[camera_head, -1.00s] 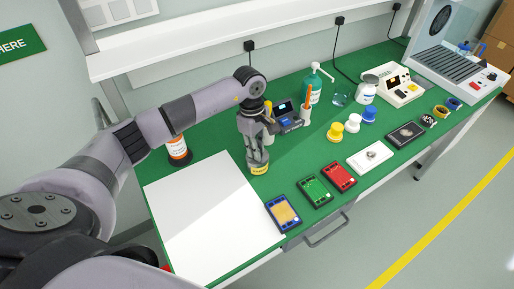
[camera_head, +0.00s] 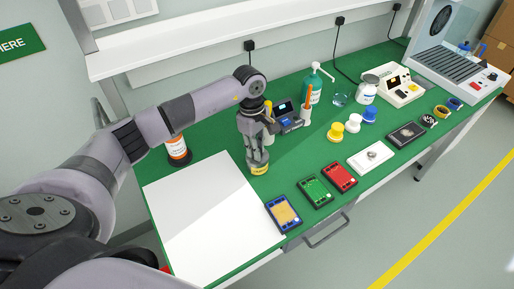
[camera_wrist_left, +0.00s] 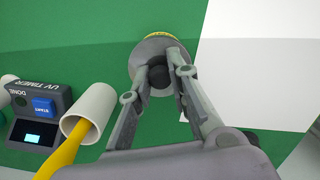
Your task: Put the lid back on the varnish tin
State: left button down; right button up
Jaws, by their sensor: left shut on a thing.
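My left gripper (camera_head: 257,152) points down at the green bench top, just right of the white sheet. It is shut on the dark knob (camera_wrist_left: 158,76) of a round grey lid (camera_wrist_left: 147,50). Directly below it in the head view is the varnish tin (camera_head: 258,169), a small tin with a yellow label. A strip of the tin's yellow label (camera_wrist_left: 160,36) shows past the lid's edge in the left wrist view. The fingers hide much of the lid, and I cannot tell whether it touches the tin's rim. My right gripper is not in view.
A UV timer (camera_head: 288,118) with pen cups stands close behind the gripper. A white sheet (camera_head: 205,215) lies to the left, with an orange-labelled container (camera_head: 178,150) behind it. Coloured boards (camera_head: 315,191) lie along the front edge. Yellow and white pots (camera_head: 336,131) stand to the right.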

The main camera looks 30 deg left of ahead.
pick_arm(q)
jog(key=c, duration=1.4)
grip_release()
jog(key=shift+o, duration=0.2)
jog(key=o, duration=0.4)
jog(key=shift+r, duration=0.15)
jog(key=shift+r+p, duration=1.6)
jog(key=shift+r, duration=1.75)
grip_shut()
